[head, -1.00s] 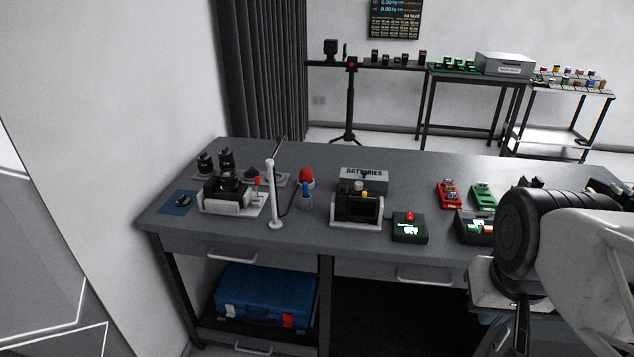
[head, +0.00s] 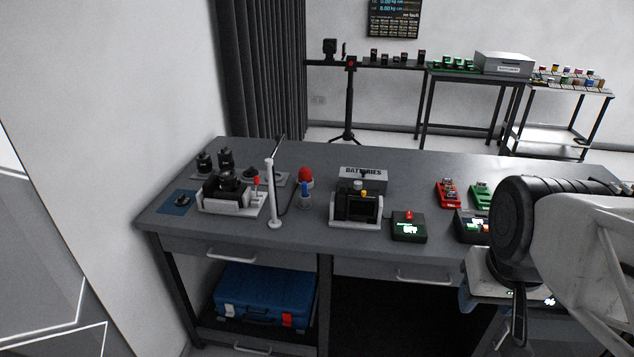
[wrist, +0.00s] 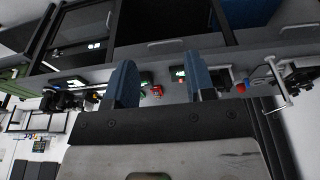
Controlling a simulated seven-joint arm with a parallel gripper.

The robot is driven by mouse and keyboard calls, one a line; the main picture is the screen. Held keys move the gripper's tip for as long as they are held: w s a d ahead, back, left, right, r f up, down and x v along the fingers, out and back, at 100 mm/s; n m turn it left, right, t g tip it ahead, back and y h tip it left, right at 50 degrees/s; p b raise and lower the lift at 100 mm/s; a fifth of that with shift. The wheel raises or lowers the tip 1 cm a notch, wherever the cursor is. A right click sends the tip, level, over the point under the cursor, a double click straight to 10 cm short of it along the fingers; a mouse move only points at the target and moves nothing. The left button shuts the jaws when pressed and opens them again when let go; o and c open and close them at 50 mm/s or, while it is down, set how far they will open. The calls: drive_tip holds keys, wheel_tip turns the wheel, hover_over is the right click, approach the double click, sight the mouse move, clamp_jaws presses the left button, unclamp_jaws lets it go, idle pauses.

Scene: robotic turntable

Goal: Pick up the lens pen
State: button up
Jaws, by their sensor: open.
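I cannot single out the lens pen with certainty. A thin upright item with a red top (head: 256,184) stands beside the camera (head: 226,180) in its pale holder, at the left of the workbench; it is too small to identify. My gripper (wrist: 162,76) shows two blue fingers, wide apart with nothing between them. In the head view my arm is at the right, in front of the bench, far from the left-hand items. The fingers are mostly hidden there.
A white post (head: 271,195) stands right of the camera.

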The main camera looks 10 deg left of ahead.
drive_tip(key=w+a+r+n, duration=0.2)
drive_tip(key=w+a, duration=0.1)
drive_tip(key=w, duration=0.5)
drive_tip(key=w+a+r+n, duration=0.2)
drive_tip(key=w, duration=0.7)
drive_tip(key=n+g, duration=0.3)
drive_tip(key=n, duration=0.8)
hover_over(306, 183)
wheel_tip(306, 183, down, 18)
drive_tip(key=shift+r, duration=0.15)
drive_tip(key=shift+w+a+f, duration=0.2)
drive_tip(key=shift+a+f, duration=0.1)
drive_tip(key=shift+f, duration=1.25)
drive_tip(key=shift+f, duration=0.1)
